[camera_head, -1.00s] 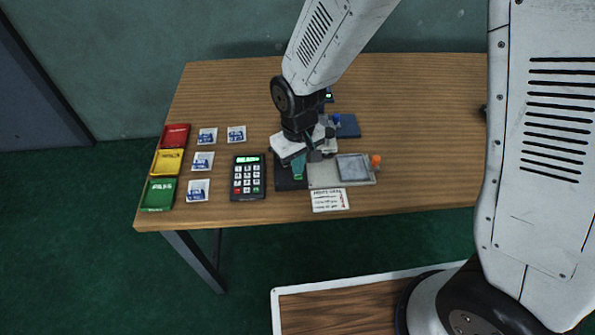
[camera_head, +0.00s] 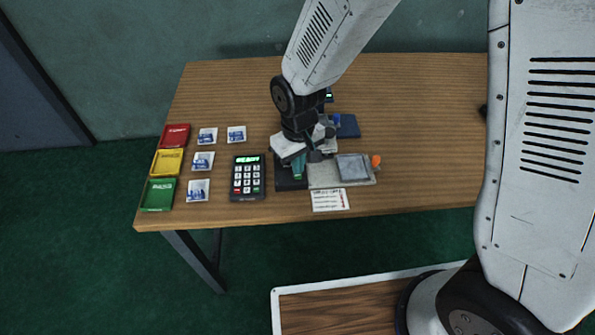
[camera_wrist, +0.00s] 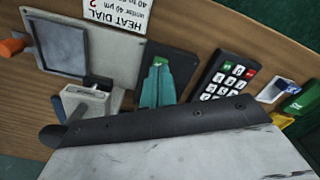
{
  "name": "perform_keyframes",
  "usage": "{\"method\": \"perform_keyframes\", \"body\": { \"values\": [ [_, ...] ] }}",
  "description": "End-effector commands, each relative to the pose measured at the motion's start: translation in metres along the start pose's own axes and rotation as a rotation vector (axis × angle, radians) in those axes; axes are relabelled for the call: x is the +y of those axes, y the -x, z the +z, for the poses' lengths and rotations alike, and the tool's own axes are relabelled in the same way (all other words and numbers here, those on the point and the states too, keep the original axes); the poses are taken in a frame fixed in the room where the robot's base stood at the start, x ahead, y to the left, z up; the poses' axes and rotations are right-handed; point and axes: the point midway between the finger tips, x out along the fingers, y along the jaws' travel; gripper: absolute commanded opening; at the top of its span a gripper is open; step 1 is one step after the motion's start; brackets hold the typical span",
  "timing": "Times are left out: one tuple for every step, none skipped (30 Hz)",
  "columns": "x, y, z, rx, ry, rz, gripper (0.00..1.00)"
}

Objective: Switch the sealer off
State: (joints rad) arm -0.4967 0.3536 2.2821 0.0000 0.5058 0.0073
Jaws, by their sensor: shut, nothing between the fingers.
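The sealer (camera_head: 322,178) is a light grey plate with a grey square pad and an orange knob (camera_head: 376,160), near the table's front edge. It also shows at the upper left of the wrist view (camera_wrist: 112,72). A black box (camera_head: 286,184) stands beside its left side, with a green patch (camera_wrist: 161,61) that looks like a switch. My gripper (camera_wrist: 158,67) has teal fingers, shut and empty, with their tips at the green patch. I cannot tell whether they touch it. The fingers and wrist hide part of the box and sealer.
A black keypad (camera_head: 248,178) stands left of the box. Several small packets lie farther left, beside red (camera_head: 174,137), yellow (camera_head: 167,163) and green (camera_head: 159,194) trays. A heat-dial card (camera_head: 330,200) lies in front. A dark blue block (camera_head: 348,126) is behind.

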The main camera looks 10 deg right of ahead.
Motion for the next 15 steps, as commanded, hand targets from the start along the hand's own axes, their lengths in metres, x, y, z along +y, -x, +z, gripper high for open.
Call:
{"method": "perform_keyframes", "body": {
  "values": [
    [0.0000,-0.0004,0.0000,0.000,0.000,0.000,0.00],
    [0.0000,-0.0007,0.0000,0.000,0.000,0.000,0.00],
    [0.0000,-0.0012,0.0000,0.000,0.000,0.000,0.00],
    [0.0000,-0.0016,0.0000,0.000,0.000,0.000,0.00],
    [0.0000,-0.0021,0.0000,0.000,0.000,0.000,0.00],
    [0.0000,-0.0027,-0.0001,0.000,0.000,0.000,0.00],
    [0.0000,-0.0032,-0.0001,0.000,0.000,0.000,0.00],
    [0.0000,-0.0036,-0.0001,0.000,0.000,0.000,0.00],
    [0.0000,-0.0042,-0.0001,0.000,0.000,0.000,0.00],
    [0.0000,-0.0047,0.0000,0.000,0.000,0.000,0.00],
    [0.0000,-0.0052,0.0000,0.000,0.000,0.000,0.00],
    [0.0000,-0.0058,0.0000,-0.001,0.000,0.000,0.00],
    [0.0000,-0.0063,0.0000,-0.001,0.000,0.000,0.00],
    [0.0000,-0.0068,0.0000,-0.001,0.000,0.000,0.00],
    [0.0000,-0.0074,0.0001,-0.001,0.000,0.000,0.00]
  ]
}}
